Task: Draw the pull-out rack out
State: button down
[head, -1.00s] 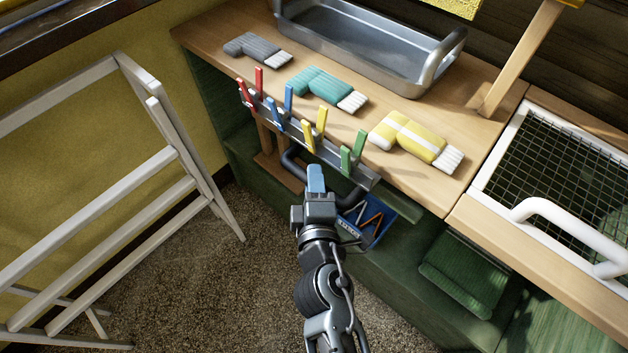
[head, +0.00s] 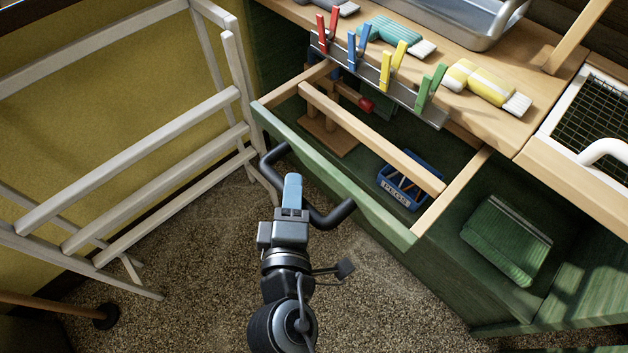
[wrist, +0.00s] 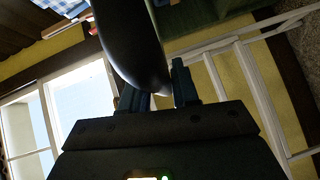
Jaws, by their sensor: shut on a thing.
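The pull-out rack (head: 340,185) is a wooden frame with a green front board and a pale cross bar, standing well out from under the wooden counter in the head view. A dark curved handle (head: 332,216) is fixed to its front. My gripper (head: 292,188), with blue fingertips, is shut on the handle near its middle. In the wrist view the dark handle (wrist: 133,40) passes between the fingers of my gripper (wrist: 160,85). The fingers' exact contact is partly hidden in the head view.
A white drying rack (head: 150,135) stands close on the left. Coloured pegs on a metal strip (head: 385,85), brushes and a metal tub (head: 470,20) are on the counter. A blue peg basket (head: 410,185) and a green folded item (head: 508,238) sit below.

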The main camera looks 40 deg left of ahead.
jog(key=s+b, duration=0.2)
jog(key=s, duration=0.6)
jog(key=shift+s+a+b, duration=0.3)
jog(key=shift+s+b, duration=0.05)
jog(key=shift+f, duration=0.1)
jog(key=c, duration=1)
grip_release()
jog(key=shift+o, duration=0.2)
jog(key=v, duration=0.7)
jog(key=shift+s+d, duration=0.25)
jog(key=shift+s, duration=0.05)
